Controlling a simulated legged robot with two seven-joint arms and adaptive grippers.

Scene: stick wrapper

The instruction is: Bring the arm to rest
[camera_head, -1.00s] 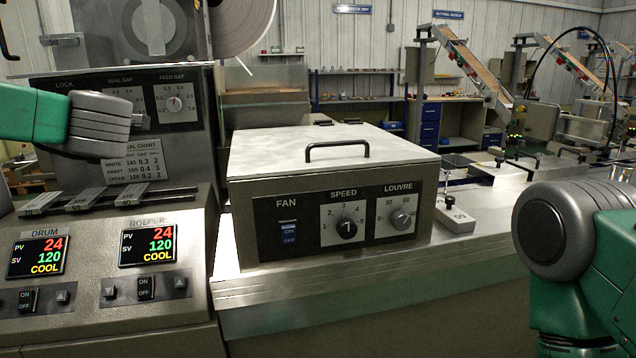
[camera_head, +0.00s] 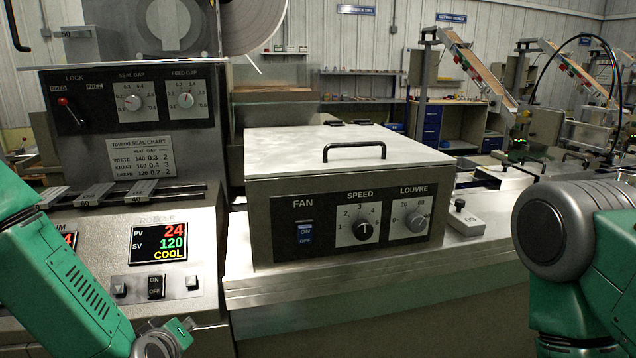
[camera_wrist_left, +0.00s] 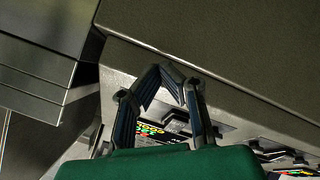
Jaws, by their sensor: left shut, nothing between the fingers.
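My left arm (camera_head: 70,275) comes in low at the left edge of the head view, in front of the control panel's lower left part. It hides most of the drum display. In the left wrist view my left gripper (camera_wrist_left: 168,72) is shut, with its dark fingers drawn together and nothing between them. Behind the fingers are a grey panel and part of a lit display, seen at a tilt. My right arm (camera_head: 575,250) stands at the right edge of the head view; its gripper is out of view.
A control cabinet (camera_head: 190,140) with lock lever and dials stands at left, above the roller display (camera_head: 158,244). A metal fan box (camera_head: 262,200) with a top handle sits mid-bench. Bare bench edge (camera_head: 330,285) runs in front.

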